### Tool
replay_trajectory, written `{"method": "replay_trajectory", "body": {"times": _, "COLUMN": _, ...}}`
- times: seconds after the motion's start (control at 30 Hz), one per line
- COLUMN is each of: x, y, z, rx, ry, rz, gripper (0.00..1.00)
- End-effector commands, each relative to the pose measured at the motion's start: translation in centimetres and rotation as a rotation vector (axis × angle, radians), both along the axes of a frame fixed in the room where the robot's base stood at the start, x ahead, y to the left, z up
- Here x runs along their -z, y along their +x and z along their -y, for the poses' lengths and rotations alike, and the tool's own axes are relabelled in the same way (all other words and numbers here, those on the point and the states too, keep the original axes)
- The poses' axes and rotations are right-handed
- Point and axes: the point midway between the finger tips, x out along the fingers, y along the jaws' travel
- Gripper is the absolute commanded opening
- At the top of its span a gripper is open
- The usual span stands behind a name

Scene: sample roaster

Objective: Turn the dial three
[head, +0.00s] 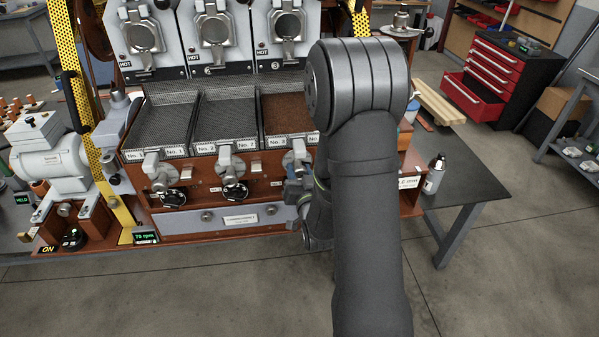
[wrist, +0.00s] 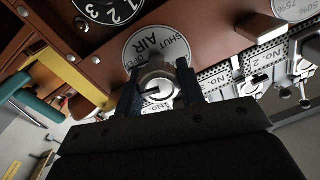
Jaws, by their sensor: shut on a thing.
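My gripper (wrist: 158,90) is shut on a round silver knob (wrist: 158,84) with a dark slot-like mark, one dark finger on each side of it. Behind the knob is a round white plate (wrist: 140,47) lettered SHUT and AIR, partly covered by the fingers. In the head view my gripper (head: 300,190) is at the roaster front below the No. 3 tray (head: 290,143), and my arm hides most of that spot. A black dial (wrist: 108,6) with white numerals 1, 2, 3 is cut off at the top of the wrist view.
Trays No. 1 (head: 157,152) and No. 2 (head: 212,147) stand to the left, with black round dials (head: 173,198) (head: 235,192) beneath them. Metal handles stick out of the front there. A spray bottle (head: 434,174) stands on the bench at right. Open floor lies in front.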

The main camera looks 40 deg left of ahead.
Motion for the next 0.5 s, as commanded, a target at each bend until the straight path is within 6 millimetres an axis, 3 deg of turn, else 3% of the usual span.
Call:
{"method": "replay_trajectory", "body": {"times": 0.3, "x": -0.02, "y": 0.04, "z": 0.04, "rx": 0.001, "ry": 0.194, "rz": -0.192, "gripper": 0.13}}
{"method": "replay_trajectory", "body": {"times": 0.5, "x": -0.02, "y": 0.05, "z": 0.05, "rx": 0.001, "ry": 0.234, "rz": -0.231, "gripper": 0.13}}
